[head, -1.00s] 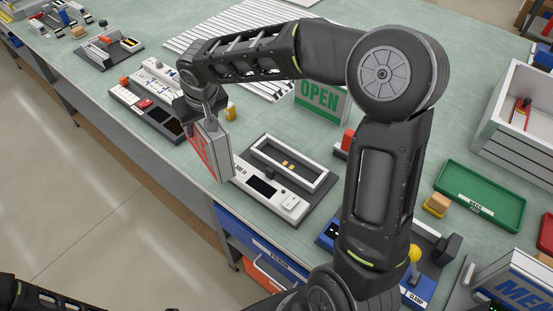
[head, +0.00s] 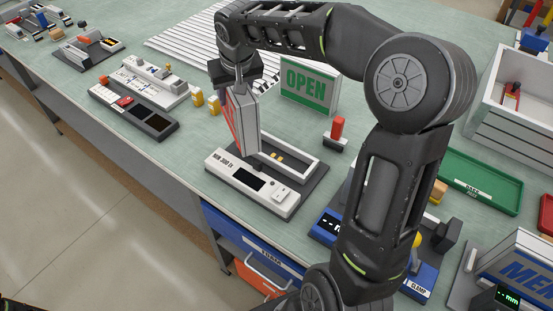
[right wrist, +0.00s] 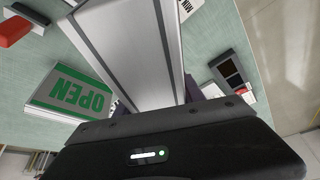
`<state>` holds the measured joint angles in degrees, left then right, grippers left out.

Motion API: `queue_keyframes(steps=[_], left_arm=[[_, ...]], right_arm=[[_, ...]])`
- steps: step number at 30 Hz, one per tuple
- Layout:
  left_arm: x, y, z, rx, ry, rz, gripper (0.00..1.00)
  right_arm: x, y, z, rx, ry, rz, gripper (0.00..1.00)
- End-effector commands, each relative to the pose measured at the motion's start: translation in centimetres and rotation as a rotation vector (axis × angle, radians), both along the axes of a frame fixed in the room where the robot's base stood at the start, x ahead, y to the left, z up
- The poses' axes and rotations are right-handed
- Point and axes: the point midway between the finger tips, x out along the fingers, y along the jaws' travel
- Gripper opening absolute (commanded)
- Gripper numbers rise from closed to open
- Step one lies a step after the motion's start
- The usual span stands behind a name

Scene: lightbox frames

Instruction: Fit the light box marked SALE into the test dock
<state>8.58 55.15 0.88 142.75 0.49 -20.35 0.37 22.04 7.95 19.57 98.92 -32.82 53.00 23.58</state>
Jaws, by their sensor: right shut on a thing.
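My right gripper (head: 242,84) is shut on the top of a light box (head: 246,125) with grey sides and a red-marked face. The lettering is seen too obliquely to read. In the right wrist view the box (right wrist: 135,45) extends away from my gripper. The box hangs roughly upright at the test dock, whose white frame (head: 303,170) surrounds a dark slot. Its lower end overlaps the frame's left end; I cannot tell whether it touches. The dock's front panel (head: 279,205) has a dark screen. My left gripper is not in view.
A green OPEN light box (head: 309,88) stands behind the dock. A red-topped block (head: 336,130) is to its right. A white unit (head: 150,80) and dark panel (head: 135,112) lie left. A green tray (head: 483,180) and white crate (head: 490,125) are at right.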

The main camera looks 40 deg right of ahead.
Motion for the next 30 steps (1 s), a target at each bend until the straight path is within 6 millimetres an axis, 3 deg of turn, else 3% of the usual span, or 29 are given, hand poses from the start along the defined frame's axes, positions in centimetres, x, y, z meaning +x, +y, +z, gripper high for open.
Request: queue_keyframes(steps=[1, 6, 12, 17, 23, 24, 30], left_arm=[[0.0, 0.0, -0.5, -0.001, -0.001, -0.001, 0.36], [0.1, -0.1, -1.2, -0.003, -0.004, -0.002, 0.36], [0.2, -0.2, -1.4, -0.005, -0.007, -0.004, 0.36], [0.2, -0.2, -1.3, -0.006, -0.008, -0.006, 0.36], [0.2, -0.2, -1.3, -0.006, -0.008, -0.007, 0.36], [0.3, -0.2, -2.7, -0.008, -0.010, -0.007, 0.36], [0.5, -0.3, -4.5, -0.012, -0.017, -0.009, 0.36]], right_arm=[[-0.7, -2.0, 0.9, -0.002, -0.009, -0.022, 0.00], [-3.7, -6.5, 4.2, -0.003, -0.010, 0.012, 0.00], [-6.4, -7.8, 7.3, 0.000, -0.007, 0.172, 0.00], [-7.3, -6.6, 8.5, 0.002, -0.005, 0.359, 0.00], [-7.9, -5.7, 8.4, 0.002, -0.002, 0.557, 0.00], [-7.9, -5.6, 6.4, 0.003, 0.000, 0.553, 0.00], [-7.9, -5.6, 2.6, 0.000, -0.002, 0.550, 0.00]])
